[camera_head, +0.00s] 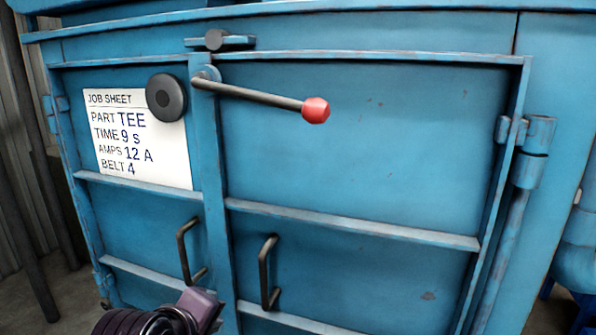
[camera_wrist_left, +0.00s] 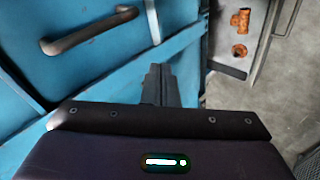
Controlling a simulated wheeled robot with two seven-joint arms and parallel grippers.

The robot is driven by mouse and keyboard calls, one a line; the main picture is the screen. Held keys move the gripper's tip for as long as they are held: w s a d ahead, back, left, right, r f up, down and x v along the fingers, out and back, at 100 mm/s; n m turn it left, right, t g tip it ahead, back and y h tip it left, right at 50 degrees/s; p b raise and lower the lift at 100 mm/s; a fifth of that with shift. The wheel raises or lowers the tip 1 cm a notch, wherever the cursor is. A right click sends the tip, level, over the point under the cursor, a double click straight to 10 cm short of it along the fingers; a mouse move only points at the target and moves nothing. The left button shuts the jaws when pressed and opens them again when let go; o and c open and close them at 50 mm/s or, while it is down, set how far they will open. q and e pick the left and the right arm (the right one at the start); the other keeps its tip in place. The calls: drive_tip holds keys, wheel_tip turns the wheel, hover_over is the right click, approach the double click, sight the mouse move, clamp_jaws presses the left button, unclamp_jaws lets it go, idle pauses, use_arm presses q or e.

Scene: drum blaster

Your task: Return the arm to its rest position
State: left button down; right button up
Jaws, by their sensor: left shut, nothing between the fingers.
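My left gripper (camera_head: 204,306) shows at the bottom edge of the head view, dark and purple, in front of the blue doors and just below the left door handle (camera_head: 188,252). Its fingers (camera_wrist_left: 158,84) are together and empty in the left wrist view. A dark handle also shows in the wrist view (camera_wrist_left: 90,30), up and to the left of the fingers, apart from them. My right gripper is in neither view.
The blue cabinet (camera_head: 360,150) has both doors shut. A lever with a red knob (camera_head: 316,110) sticks out across the right door. A job sheet (camera_head: 140,140) and a black round knob (camera_head: 166,97) are on the left. Orange pipe fittings (camera_wrist_left: 240,20) sit on a pale panel at right.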

use_arm(q)
drive_tip(key=s+a+f+m+g+y, duration=0.1)
drive_tip(key=s+a+f+m+g, duration=0.2)
drive_tip(key=s+f+m, duration=0.55)
drive_tip(key=s+a+f+m+g, duration=0.25)
drive_tip(key=s+f+m, duration=0.3)
drive_tip(key=f, duration=0.65)
drive_tip(key=s+f+g, duration=0.2)
drive_tip(key=s+f, duration=0.1)
drive_tip(key=f, duration=2.8)
drive_tip(key=s+a+f, duration=0.3)
drive_tip(key=s+f, duration=1.5)
drive_tip(key=s, duration=0.1)
drive_tip(key=shift+s+a+f+g+y, duration=0.2)
drive_tip(key=shift+s+g+y, duration=0.1)
drive_tip(key=shift+s+g, duration=0.15)
